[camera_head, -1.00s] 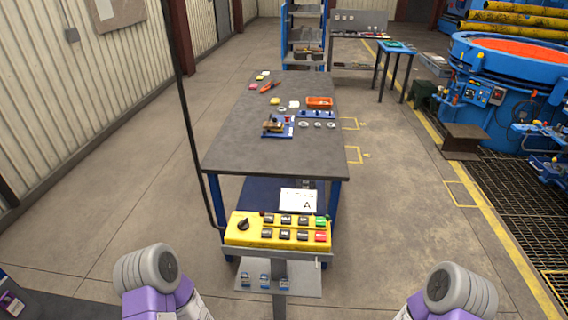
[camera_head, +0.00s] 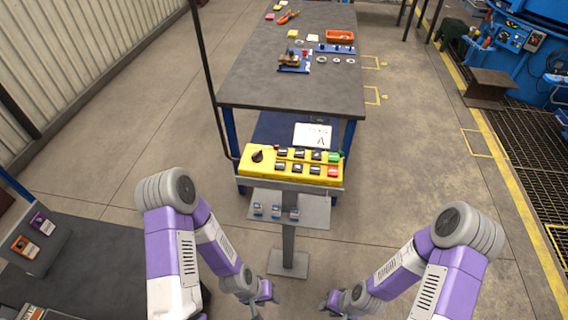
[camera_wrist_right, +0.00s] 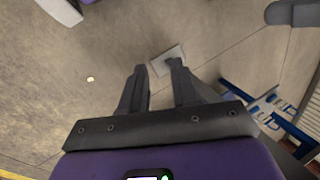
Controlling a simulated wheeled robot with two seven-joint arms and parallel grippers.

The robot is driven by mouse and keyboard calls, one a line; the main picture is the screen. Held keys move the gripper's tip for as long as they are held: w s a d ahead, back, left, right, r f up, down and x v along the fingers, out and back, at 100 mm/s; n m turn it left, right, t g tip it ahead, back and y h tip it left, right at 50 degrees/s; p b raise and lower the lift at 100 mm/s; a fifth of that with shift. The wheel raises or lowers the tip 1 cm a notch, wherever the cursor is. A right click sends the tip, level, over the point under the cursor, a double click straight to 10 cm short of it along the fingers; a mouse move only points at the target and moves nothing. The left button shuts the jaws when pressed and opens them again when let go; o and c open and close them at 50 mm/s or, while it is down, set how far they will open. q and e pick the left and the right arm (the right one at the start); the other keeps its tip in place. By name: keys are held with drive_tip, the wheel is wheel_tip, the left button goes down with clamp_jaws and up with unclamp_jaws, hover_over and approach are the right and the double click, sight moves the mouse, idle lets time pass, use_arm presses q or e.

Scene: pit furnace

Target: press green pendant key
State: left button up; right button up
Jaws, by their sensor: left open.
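The yellow pendant (camera_head: 250,169) rests on a stand in the middle of the head view. It has a black knob at its left and two rows of keys. The green key (camera_head: 334,157) is at the right end of the upper row, above a red key (camera_head: 333,172). My left gripper (camera_head: 258,304) is low in the view, below the pendant, apart from it and open. My right gripper (camera_head: 334,304) is also low, below and apart from the pendant. In the right wrist view its fingers (camera_wrist_right: 158,68) are spread with nothing between them but floor and a plate farther off.
A small shelf (camera_head: 317,212) with several blue items juts out below the pendant on the stand's post. A dark table (camera_head: 85,270) is at the lower left.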

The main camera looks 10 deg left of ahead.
clamp_jaws()
idle(1.4)
